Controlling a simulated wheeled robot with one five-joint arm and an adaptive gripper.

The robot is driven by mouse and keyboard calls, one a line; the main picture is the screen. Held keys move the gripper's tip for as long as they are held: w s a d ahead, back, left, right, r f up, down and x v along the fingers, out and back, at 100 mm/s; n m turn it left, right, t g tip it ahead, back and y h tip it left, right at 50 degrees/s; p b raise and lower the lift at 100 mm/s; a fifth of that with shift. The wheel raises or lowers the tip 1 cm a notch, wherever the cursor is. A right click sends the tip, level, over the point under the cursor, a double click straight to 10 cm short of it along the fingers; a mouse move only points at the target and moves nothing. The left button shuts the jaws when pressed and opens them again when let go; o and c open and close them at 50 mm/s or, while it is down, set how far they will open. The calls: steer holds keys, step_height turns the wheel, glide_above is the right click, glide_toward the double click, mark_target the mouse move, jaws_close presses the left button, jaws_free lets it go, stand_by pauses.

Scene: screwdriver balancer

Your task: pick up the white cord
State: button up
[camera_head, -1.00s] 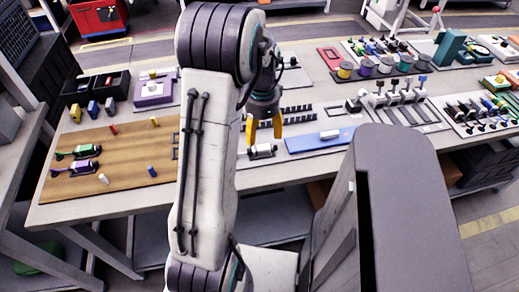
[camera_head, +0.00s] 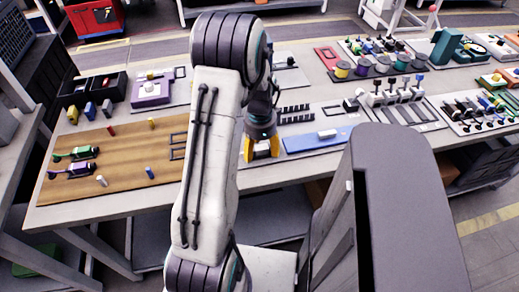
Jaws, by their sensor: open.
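My gripper (camera_head: 261,152) has yellow fingers pointing down, open, over the front middle of the workbench. A small whitish piece (camera_head: 262,146) shows between the fingers, mostly hidden by them. I take it for the white cord, but it is too small to be sure. I cannot tell whether the fingers touch it. A separate white block (camera_head: 327,134) lies on the blue mat (camera_head: 306,144), just right of my gripper.
A wooden board (camera_head: 115,130) with green and purple tools and small pegs lies left. A dark comb-like rack (camera_head: 296,115) is behind the mat. A stand with several white posts (camera_head: 395,98) and colored spools (camera_head: 383,68) are at right.

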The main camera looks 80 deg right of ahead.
steer(key=shift+f, duration=0.15)
steer(key=c, duration=1.2)
